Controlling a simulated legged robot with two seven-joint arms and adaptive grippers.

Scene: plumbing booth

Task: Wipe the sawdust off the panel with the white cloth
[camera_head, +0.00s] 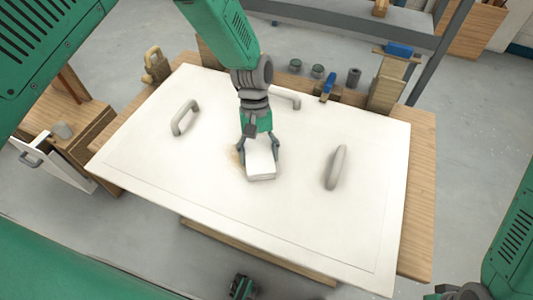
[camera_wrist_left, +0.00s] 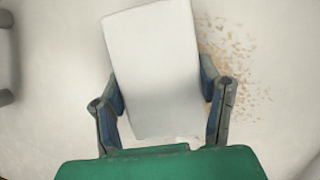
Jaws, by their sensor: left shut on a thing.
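The white cloth (camera_head: 261,165) is a folded, block-like pad lying at the middle of the white panel (camera_head: 200,200). My left gripper (camera_head: 259,146) points down and is shut on the cloth, with a finger on each side. In the left wrist view the cloth (camera_wrist_left: 152,65) shows between the two fingers. Tan sawdust (camera_wrist_left: 232,55) is scattered on the panel along the cloth's right side in that view. In the head view a faint sawdust patch (camera_head: 236,158) shows just left of the cloth. My right arm is at the lower right edge; its fingers do not show.
Grey handles stand up from the panel at left (camera_head: 185,118), back (camera_head: 285,99) and right (camera_head: 337,167). The panel lies on a wooden bench (camera_head: 421,190). Behind it are a blue-handled tool (camera_head: 328,87), small cans (camera_head: 317,71) and wooden blocks. The panel's front is clear.

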